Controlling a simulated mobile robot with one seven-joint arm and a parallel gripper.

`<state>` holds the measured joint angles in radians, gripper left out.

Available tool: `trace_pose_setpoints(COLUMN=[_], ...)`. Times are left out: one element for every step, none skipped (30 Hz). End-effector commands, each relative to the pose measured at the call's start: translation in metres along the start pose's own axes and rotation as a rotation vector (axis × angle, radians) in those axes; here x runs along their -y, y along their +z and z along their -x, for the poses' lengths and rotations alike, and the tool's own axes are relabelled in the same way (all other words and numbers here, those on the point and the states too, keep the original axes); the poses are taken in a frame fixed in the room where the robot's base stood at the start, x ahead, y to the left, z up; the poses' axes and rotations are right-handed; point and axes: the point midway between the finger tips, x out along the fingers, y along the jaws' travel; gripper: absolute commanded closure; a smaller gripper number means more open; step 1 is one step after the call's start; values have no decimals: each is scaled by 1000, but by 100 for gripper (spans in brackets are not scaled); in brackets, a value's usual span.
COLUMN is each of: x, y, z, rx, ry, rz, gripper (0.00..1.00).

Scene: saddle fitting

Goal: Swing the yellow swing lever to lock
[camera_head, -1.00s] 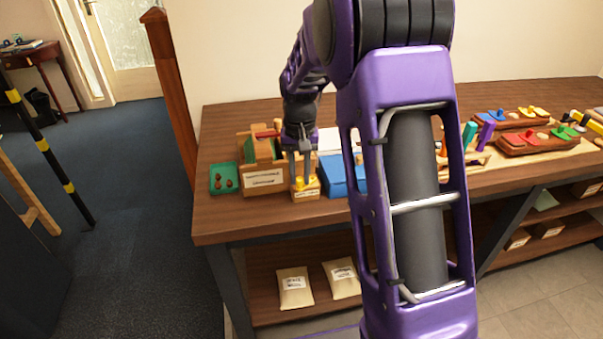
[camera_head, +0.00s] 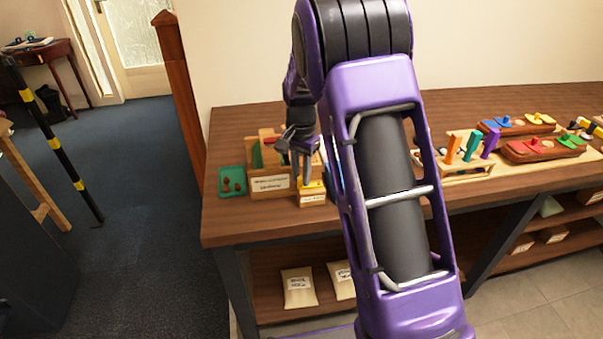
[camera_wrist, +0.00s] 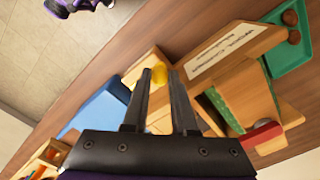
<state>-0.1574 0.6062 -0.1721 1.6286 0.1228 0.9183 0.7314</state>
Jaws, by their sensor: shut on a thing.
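The yellow swing lever (camera_head: 314,184) sits on top of a small labelled wooden block (camera_head: 312,199) near the table's front edge. In the wrist view its rounded yellow end (camera_wrist: 160,73) shows between my fingertips, above the pale wooden block (camera_wrist: 143,68). My gripper (camera_head: 306,180) points down at the block, and its two dark fingers (camera_wrist: 160,80) are shut on the lever. The fingers hide part of the lever, so its exact angle cannot be told.
A labelled wooden box (camera_head: 270,184) stands close on the left, with a green tray (camera_head: 232,181) beyond it. A blue box (camera_wrist: 97,110) is close on the block's other side. Racks with coloured pegs (camera_head: 468,150) stand further right.

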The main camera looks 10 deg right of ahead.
Motion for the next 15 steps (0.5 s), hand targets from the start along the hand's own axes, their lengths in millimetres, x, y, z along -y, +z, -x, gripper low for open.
trace_pose_setpoints(x=[1, 1, 1, 1, 1, 1, 1, 1, 1, 1, 1, 1, 1, 1, 1], y=[-1, -1, -1, -1, -1, -1, -1, -1, -1, -1, -1, -1, -1, -1, -1], z=[1, 1, 1, 1, 1, 1, 1, 1, 1, 1, 1, 1, 1, 1, 1], rx=[-2, -2, -2, -2, -2, -2, -2, -2, -2, -2, -2, -2, -2, -2, -2], ry=[-2, -2, -2, -2, -2, -2, -2, -2, -3, -3, -3, -3, -3, -3, -3], rz=[-6, -8, -10, -11, -11, -11, -11, -11, -11, -11, -11, -11, -11, -11, -11], gripper=[100, 100, 100, 100, 100, 100, 100, 100, 100, 100, 100, 100, 100, 71, 64])
